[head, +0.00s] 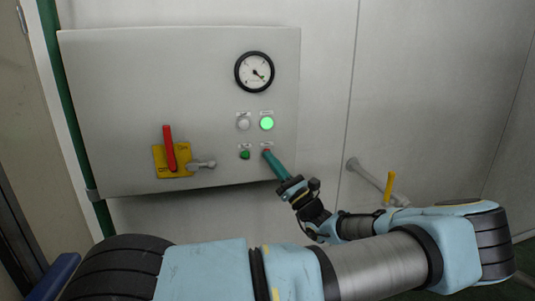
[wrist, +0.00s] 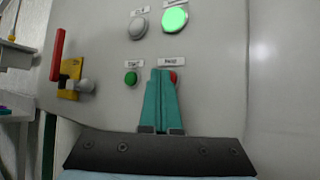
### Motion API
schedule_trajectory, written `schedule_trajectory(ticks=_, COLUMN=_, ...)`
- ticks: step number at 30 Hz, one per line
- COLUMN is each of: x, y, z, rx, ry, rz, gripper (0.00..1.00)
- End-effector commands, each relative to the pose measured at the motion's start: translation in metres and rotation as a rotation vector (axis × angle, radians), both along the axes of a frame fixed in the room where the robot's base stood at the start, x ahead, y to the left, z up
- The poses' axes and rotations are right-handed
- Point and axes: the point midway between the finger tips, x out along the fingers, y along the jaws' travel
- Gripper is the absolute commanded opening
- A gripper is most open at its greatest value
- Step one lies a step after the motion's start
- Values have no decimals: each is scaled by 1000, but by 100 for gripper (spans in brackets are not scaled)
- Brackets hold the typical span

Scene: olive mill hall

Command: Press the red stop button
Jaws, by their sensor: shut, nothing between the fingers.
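The red stop button (wrist: 173,77) shows in the wrist view, partly hidden behind the fingertips, on a grey control panel (head: 120,80). In the head view only a sliver of red shows at the tip of my gripper (head: 266,154). My gripper also shows in the wrist view (wrist: 161,74). Its teal fingers are shut and empty, and their tips are at the button, overlapping its left part. I cannot tell whether they touch it.
A green button (wrist: 131,78) sits left of the red one. Above are a lit green lamp (head: 267,123), an unlit pale lamp (head: 243,123) and a dial gauge (head: 254,72). A red lever on a yellow plate (head: 160,168) is at left. A pipe with a yellow handle (head: 389,186) is at right.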

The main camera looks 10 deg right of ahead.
Motion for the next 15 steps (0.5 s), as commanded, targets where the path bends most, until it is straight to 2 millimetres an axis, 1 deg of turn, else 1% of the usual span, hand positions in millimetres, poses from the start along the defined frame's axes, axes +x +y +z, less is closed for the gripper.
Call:
schedule_trajectory(ticks=7, x=-2, y=0, z=1, rx=-1, ry=1, rz=0, gripper=0)
schedule_trajectory(ticks=15, x=-15, y=-2, z=1, rx=0, ry=0, rz=0, gripper=0)
